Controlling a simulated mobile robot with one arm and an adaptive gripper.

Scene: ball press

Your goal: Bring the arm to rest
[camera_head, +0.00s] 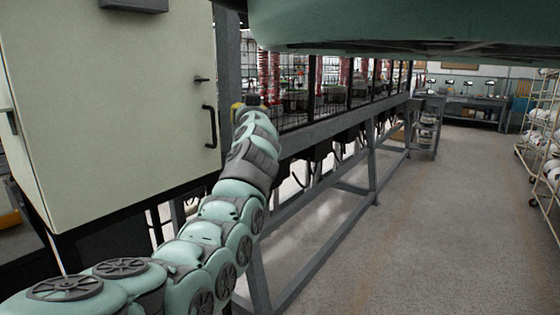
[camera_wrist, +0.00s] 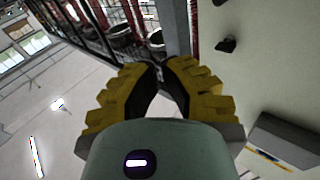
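My arm reaches up from the lower left of the head view. My gripper (camera_head: 243,106) is at its far end, a small yellow shape in front of the gap between a pale cabinet and a caged frame. In the wrist view my gripper (camera_wrist: 159,67) has two yellow, ridged fingers with dark inner pads. Their tips come together, and I see nothing held between them. The wrist view is strongly tilted.
The pale cabinet (camera_head: 110,100), with a black handle (camera_head: 209,127), stands left of my gripper. The caged grey frame (camera_head: 330,125) runs away to the right. A wire rack (camera_head: 545,130) stands at the far right. Open floor (camera_head: 430,220) lies between.

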